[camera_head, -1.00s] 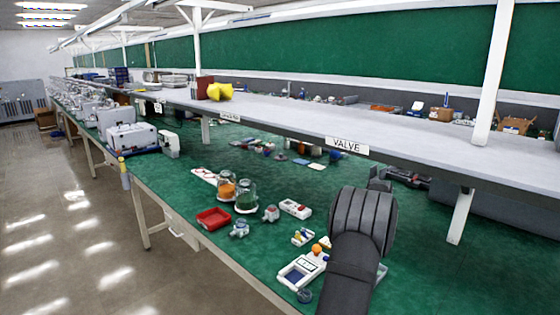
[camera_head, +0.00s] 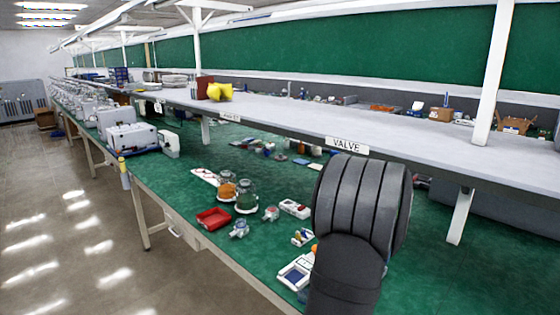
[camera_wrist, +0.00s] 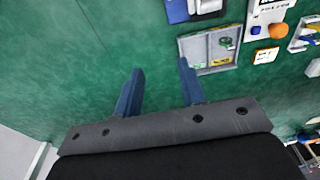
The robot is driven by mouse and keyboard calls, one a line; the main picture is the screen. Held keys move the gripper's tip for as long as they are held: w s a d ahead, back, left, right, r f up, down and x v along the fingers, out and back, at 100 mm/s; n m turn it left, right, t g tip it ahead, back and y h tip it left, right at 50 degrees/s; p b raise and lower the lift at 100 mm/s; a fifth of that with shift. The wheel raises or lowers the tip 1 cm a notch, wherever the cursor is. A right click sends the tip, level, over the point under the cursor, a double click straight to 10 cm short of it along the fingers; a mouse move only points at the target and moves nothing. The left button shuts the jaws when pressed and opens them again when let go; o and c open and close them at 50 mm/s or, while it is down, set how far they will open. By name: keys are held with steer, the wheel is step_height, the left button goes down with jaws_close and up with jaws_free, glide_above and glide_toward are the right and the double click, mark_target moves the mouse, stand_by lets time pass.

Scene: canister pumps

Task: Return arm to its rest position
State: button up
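My gripper (camera_wrist: 160,85) shows in the wrist view with its two blue fingers spread apart and nothing between them. It is above the green tabletop (camera_wrist: 110,40), near a grey tray (camera_wrist: 190,48) with small parts inside. In the head view my dark arm rises at the right of the table and hides part of the surface behind it; the gripper's fingers are not visible there.
A red tray (camera_head: 213,218), canisters with orange (camera_head: 226,187) and green (camera_head: 246,197) contents, and a white-blue device (camera_head: 296,271) stand on the table (camera_head: 190,182). A shelf (camera_head: 430,145) with a VALVE label runs above it.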

steer(key=shift+s+a+f, duration=0.35)
steer(key=shift+s+f, duration=0.25)
steer(key=shift+s, duration=0.15)
steer(key=shift+o, duration=0.4)
